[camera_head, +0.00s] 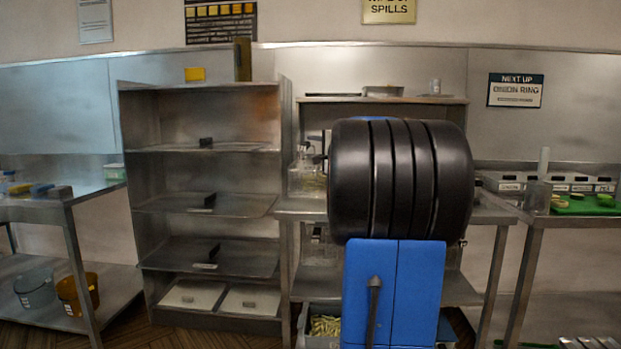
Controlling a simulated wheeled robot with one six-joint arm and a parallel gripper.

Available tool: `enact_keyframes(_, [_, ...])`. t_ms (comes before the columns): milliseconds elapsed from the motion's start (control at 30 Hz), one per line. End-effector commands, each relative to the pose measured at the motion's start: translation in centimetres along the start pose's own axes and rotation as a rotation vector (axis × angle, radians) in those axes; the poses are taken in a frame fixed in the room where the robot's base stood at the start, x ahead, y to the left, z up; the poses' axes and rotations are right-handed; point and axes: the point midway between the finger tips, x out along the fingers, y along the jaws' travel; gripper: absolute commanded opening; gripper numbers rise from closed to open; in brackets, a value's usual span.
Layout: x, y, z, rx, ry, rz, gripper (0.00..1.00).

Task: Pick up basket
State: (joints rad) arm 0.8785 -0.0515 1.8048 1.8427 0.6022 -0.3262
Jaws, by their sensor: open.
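No basket can be made out for certain. A wire or clear container (303,178) stands on the steel counter left of centre, with a dark handle-like part beside it. It is too small and too covered to tell what it is. My own arm, black and blue, fills the centre right and hides much of the counter behind it. My gripper is not visible in this view.
A steel table (35,212) is at far left, with bins below. A right table holds a green board (585,207). A bin with yellowish pieces (325,326) sits low.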

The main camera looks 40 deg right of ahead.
Motion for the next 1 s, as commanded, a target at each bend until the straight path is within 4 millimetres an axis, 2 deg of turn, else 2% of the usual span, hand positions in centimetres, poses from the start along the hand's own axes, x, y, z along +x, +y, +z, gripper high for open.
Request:
enact_keyframes(233, [1.3, 0.0, -0.3, 0.0, 0.0, 0.001, 0.41])
enact_keyframes(533, [5.0, -0.2, -1.0, 0.0, 0.0, 0.0, 0.41])
enact_keyframes(800, [5.4, -0.2, -1.0, -0.001, 0.002, -0.001, 0.41])
enact_keyframes(833, [5.4, -0.2, -1.0, -0.001, 0.002, -0.001, 0.36])
enact_keyframes(967, [5.4, -0.2, -1.0, -0.001, 0.002, -0.001, 0.05])
enact_keyframes(1000, [5.3, -0.2, -1.0, -0.001, 0.002, -0.001, 0.0])
